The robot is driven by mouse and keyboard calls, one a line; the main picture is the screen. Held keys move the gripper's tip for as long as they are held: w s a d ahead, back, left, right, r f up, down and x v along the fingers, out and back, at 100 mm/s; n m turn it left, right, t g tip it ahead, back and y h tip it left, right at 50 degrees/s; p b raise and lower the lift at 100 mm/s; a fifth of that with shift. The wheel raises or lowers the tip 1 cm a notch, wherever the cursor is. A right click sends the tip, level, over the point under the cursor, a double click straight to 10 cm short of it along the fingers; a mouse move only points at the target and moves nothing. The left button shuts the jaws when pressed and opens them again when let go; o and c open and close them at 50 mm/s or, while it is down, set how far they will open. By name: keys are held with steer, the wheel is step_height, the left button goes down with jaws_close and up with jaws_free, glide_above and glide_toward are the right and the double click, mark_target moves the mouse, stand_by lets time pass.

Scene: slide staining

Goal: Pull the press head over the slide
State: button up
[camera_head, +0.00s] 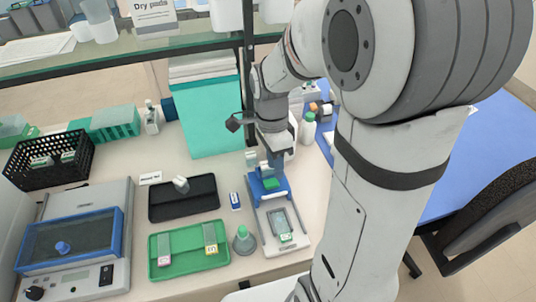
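The slide press is a pale base (301,238) with a blue press head (269,186) at its far end. A slide (286,227) with a green end lies in the holder on the near part of the base, uncovered by the press head. My gripper (263,162) points down right at the top of the press head, beyond the slide. Its fingers are small and partly merged with the press's upper parts, so I cannot tell whether they are open or shut on it.
A green tray (190,262) with two slides and a grey-green knobbed piece (244,241) stand left of the press. A black tray (168,212), a blue-lidded device (70,240) and a black basket (22,178) are further left. A shelf (120,48) spans above. A green-capped bottle (308,128) stands behind.

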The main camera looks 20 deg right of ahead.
mark_target(270, 186)
step_height(270, 186, down, 8)
steer(key=s, duration=0.1)
steer(key=shift+s+m+p, duration=0.25)
steer(key=shift+m+p, duration=0.15)
steer(key=shift+p, duration=0.05)
jaws_close()
stand_by(0.5)
